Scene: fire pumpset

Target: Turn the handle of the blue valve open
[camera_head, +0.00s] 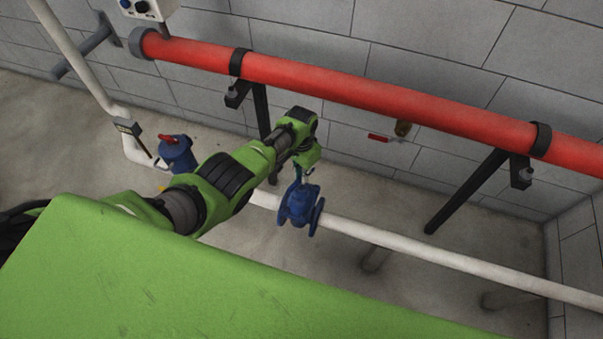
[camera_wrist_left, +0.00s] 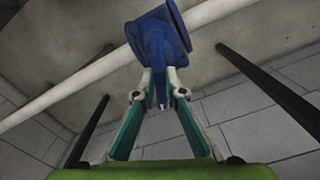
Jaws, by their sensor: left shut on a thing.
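The blue valve (camera_head: 299,206) sits on the white pipe near the middle of the head view, with flanges on its sides. In the left wrist view the valve body (camera_wrist_left: 158,38) is at the top centre, and its narrow blue handle (camera_wrist_left: 160,88) points down between my fingers. My left gripper (camera_wrist_left: 160,84) is shut on this handle, one finger on each side. In the head view my left arm reaches over from the left, and the gripper (camera_head: 303,172) is just above the valve, its fingertips partly hidden. My right gripper is not in view.
A red pipe (camera_head: 335,83) runs along the grey block wall on black brackets (camera_head: 466,190). The white pipe (camera_head: 430,255) runs low above the floor. A blue fitting with a red top (camera_head: 177,153) stands left of my arm. A small red handle (camera_head: 378,138) is behind.

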